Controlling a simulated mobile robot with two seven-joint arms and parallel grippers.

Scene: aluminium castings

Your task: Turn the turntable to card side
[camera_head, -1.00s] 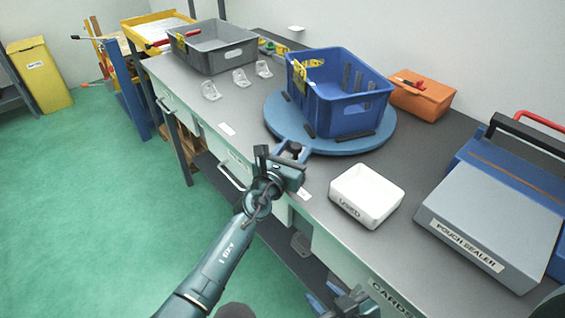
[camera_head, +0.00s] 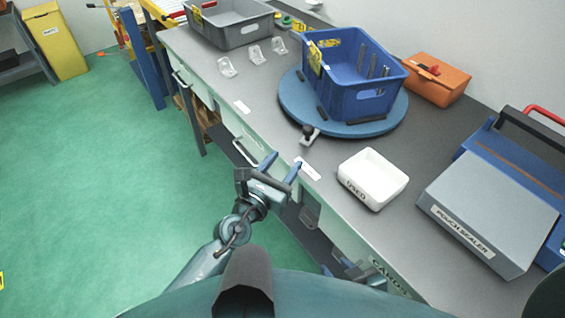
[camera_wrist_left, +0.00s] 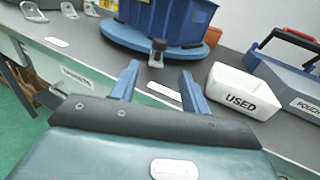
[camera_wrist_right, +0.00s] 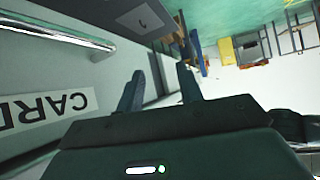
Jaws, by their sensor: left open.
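The round blue turntable (camera_head: 292,98) lies on the grey bench with a blue crate (camera_head: 345,85) on top. A small knob handle (camera_head: 309,134) sticks out at its front edge; it also shows in the left wrist view (camera_wrist_left: 157,50). My left gripper (camera_head: 282,166) is open and empty at the bench's front edge, short of the handle and apart from it. In the left wrist view its fingers (camera_wrist_left: 160,80) point toward the handle. My right gripper (camera_head: 352,268) is low in front of the drawers; its fingers stand apart with nothing between them in the right wrist view (camera_wrist_right: 160,85).
A white bin marked USED (camera_head: 373,178) stands right of the turntable. A pouch sealer (camera_head: 488,214) stands further right, an orange box (camera_head: 437,82) behind. A drawer labelled CARD (camera_wrist_right: 45,104) is near my right gripper.

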